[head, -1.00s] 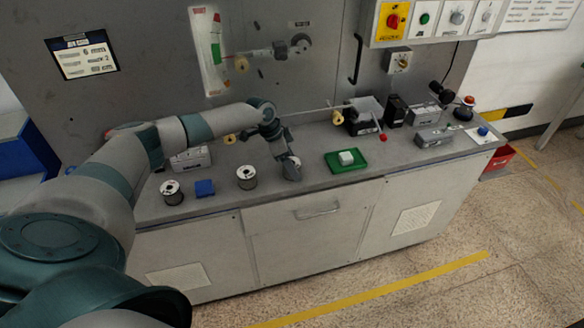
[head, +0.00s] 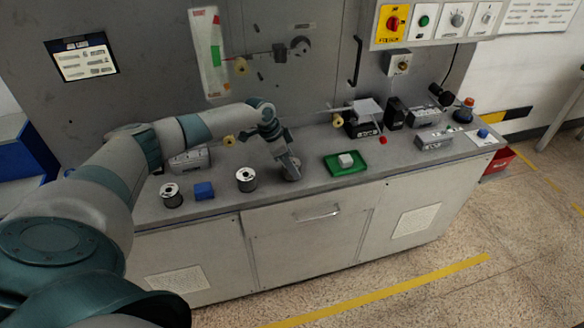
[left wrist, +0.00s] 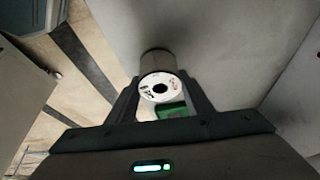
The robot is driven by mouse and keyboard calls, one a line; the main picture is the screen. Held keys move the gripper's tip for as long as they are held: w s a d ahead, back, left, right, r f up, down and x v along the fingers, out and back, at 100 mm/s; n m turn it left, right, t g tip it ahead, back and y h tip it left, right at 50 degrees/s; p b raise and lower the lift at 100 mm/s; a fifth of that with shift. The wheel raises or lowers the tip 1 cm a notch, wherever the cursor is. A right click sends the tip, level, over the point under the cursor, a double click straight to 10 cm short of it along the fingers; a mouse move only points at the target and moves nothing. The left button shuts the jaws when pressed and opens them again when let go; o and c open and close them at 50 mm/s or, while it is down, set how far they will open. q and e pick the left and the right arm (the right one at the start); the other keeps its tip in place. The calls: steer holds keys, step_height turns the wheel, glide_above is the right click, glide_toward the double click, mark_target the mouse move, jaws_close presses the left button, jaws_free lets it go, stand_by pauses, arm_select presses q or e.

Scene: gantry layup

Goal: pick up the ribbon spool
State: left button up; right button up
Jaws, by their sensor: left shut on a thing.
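My left gripper (head: 289,168) points down at the worktop, right of the middle spool. It is shut on a ribbon spool (left wrist: 160,86), which shows in the left wrist view between the two fingers, its white labelled end facing the camera. In the head view this spool is mostly hidden by the gripper, so I cannot tell whether it still touches the worktop. Two similar spools stand upright on the worktop, one at the left (head: 171,195) and one in the middle (head: 246,180). My right gripper is not in view.
A blue block (head: 204,190) stands between the two free spools. A green tray (head: 345,170) with a white block lies right of my left gripper. Several dark and grey boxes stand on the worktop (head: 310,190) further right. The back panel (head: 130,100) rises behind.

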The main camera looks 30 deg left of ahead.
mark_target(296, 163)
arm_select(q)
steer(key=shift+r, duration=0.35)
step_height(296, 163, up, 2)
steer(key=shift+w+r+b, duration=0.1)
steer(key=shift+r+b, duration=0.1)
steer(key=shift+b, duration=0.8)
steer(key=s+d+r+b, duration=0.3)
steer(key=s+d+r, duration=0.4)
steer(key=d, duration=0.2)
steer(key=shift+s+r, duration=0.15)
steer(key=shift+s, duration=0.2)
steer(key=s+d+f+n+t+y+b, duration=0.1)
steer(key=s+d+f+n+y+b, duration=0.2)
steer(key=s+d+f+n, duration=0.6)
steer(key=s+d+f, duration=0.1)
steer(key=d, duration=0.3)
steer(key=shift+f, duration=0.15)
